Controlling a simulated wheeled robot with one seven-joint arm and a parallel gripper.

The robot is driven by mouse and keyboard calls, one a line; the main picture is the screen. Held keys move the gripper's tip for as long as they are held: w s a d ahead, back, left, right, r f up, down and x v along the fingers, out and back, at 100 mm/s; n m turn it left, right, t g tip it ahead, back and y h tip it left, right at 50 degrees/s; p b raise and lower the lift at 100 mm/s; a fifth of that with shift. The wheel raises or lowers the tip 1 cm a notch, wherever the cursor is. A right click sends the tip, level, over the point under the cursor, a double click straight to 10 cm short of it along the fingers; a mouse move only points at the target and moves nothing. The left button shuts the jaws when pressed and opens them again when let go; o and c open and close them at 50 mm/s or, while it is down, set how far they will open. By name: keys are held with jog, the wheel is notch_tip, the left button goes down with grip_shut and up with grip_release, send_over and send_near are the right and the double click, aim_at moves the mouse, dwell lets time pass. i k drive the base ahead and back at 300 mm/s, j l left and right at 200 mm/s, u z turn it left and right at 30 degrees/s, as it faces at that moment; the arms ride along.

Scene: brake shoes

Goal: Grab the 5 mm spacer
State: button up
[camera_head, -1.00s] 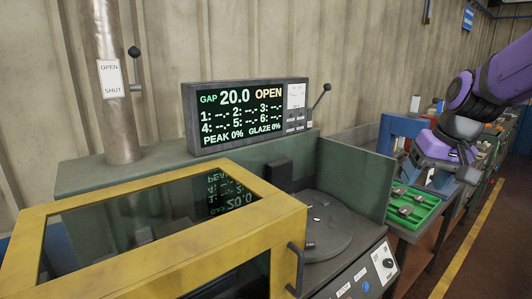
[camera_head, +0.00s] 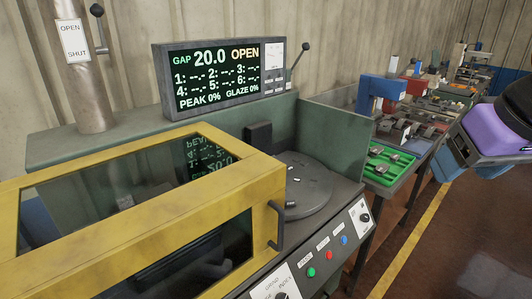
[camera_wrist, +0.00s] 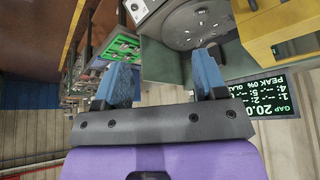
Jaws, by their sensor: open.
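I cannot pick out the 5 mm spacer for sure in either view. A green tray (camera_head: 372,174) with several small metal parts sits right of the machine; its parts are too small to tell apart. The tray also shows upper left in the wrist view (camera_wrist: 100,48). My gripper (camera_wrist: 163,62) has two blue fingers spread wide with nothing between them.
A machine with a yellow-framed guard (camera_head: 270,185), a round grey table (camera_head: 310,192) and a display (camera_head: 225,75) reading "GAP 20.0 OPEN" fills the left. Benches with a blue press (camera_head: 372,90) and other gear run back right. The floor beyond the yellow line (camera_head: 410,235) is clear.

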aim_at(287, 196)
jog(key=i+l+u, duration=0.2)
jog(key=u, duration=0.2)
jog(key=i+l+u, duration=0.1)
jog(key=l+u, duration=0.3)
jog(key=i+l+u, duration=0.1)
jog(key=l+u, duration=0.3)
